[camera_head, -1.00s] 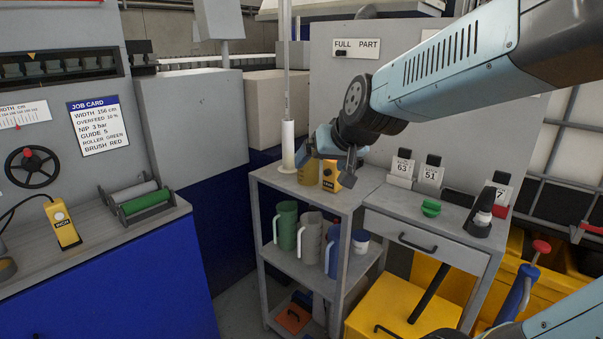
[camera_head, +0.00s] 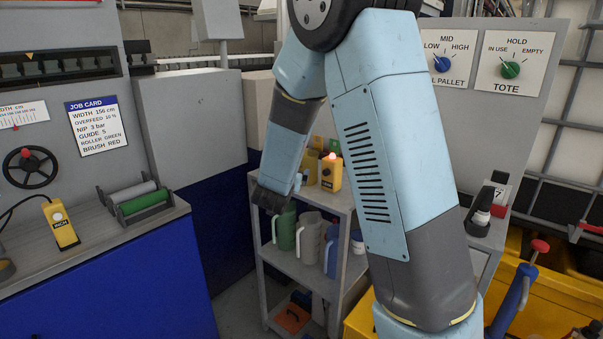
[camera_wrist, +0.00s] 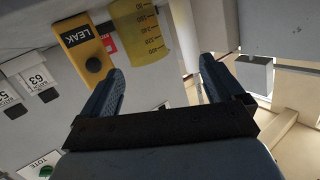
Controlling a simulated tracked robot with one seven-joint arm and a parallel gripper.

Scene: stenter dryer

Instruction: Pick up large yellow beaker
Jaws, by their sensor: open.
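The yellow beaker (camera_wrist: 140,32) is clear yellow with dark graduation marks and shows in the wrist view beyond my fingertips, left of the middle. In the head view the beaker (camera_head: 311,169) stands on the top of the grey cart, partly hidden by my arm. My gripper (camera_wrist: 163,72) is open with nothing between its fingers. In the head view my arm reaches down to the cart's left edge, and the gripper there is mostly hidden or dark. The fingers are apart from the beaker.
A yellow LEAK box (camera_wrist: 88,50) stands close beside the beaker; it also shows in the head view (camera_head: 331,174). Green (camera_head: 285,228), grey (camera_head: 308,237) and blue (camera_head: 331,249) jugs stand on the shelf below.

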